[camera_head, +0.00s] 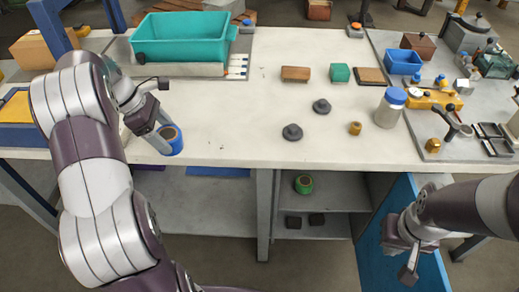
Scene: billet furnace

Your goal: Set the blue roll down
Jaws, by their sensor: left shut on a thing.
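My right gripper (407,270) is low at the right, in front of a blue cabinet door (370,235). Its fingers are too unclear to tell their state.
A teal bin (185,40) stands at the back left. Dark knobs (292,132), a white jar with a blue lid (390,107) and small blocks (296,73) stand right of centre. A green roll (303,184) sits on a shelf below. The bench's left middle is clear.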

